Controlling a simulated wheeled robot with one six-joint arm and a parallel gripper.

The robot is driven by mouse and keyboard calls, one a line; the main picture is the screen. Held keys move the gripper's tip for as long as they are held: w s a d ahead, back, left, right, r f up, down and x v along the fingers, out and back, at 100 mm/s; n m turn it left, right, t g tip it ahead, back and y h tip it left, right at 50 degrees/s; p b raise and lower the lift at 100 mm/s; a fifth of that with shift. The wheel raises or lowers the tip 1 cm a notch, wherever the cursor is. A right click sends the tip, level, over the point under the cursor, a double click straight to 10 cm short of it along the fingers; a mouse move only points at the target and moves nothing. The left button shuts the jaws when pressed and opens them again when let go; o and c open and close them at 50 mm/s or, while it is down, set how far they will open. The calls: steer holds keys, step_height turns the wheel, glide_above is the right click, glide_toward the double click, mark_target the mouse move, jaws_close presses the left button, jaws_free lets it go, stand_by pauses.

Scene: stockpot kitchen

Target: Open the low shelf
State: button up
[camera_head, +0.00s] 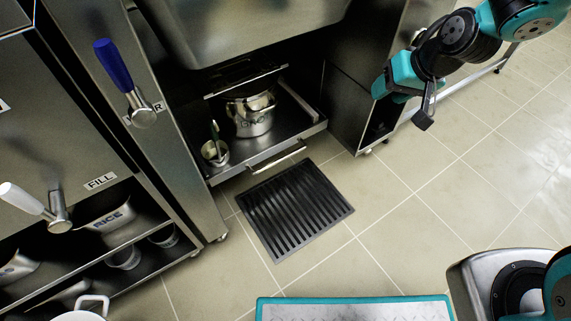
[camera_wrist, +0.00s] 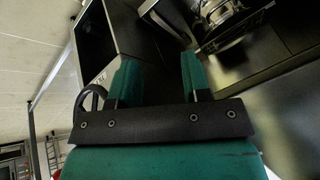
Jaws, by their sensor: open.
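The low shelf (camera_head: 268,153) is a flat metal pull-out under the counter, with a bar handle (camera_head: 278,159) along its front edge. It stands out from its bay, over the floor. A steel pot (camera_head: 252,122) and a small metal cup (camera_head: 215,153) with a thin green-tipped item stand on it. My gripper (camera_head: 381,89) is up and to the right of the shelf, apart from the handle. In the wrist view my gripper (camera_wrist: 157,78) has its two teal fingers spread with nothing between them. A shiny metal vessel shows beyond them at the top; the handle cannot be made out there.
A dark slotted floor grate (camera_head: 293,210) lies in front of the shelf. An open-sided cabinet (camera_head: 350,95) stands right of it. At left are blue (camera_head: 113,64) and white (camera_head: 20,197) levers and a rack with a RICE bin (camera_head: 108,219). Tiled floor at right is clear.

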steer(key=w+a+f+m+t+y, duration=0.1)
steer(key=w+a+f+y, duration=0.2)
steer(key=w+a+f, duration=0.4)
steer(key=w+a+f+m+t+y, duration=0.1)
steer(key=w+a+f+t+y, duration=0.3)
steer(key=f, duration=0.6)
steer(key=m+t+h, duration=0.2)
steer(key=m+t, duration=0.2)
steer(key=m, duration=0.6)
glide_toward(286, 155)
steer(key=shift+f+b+x, duration=0.2)
steer(key=shift+b+x, duration=2.35)
steer(key=shift+b, duration=3.3)
steer(key=shift+f+b+x, duration=0.2)
steer(key=shift+b+x, duration=2.4)
steer(key=shift+b, duration=3.25)
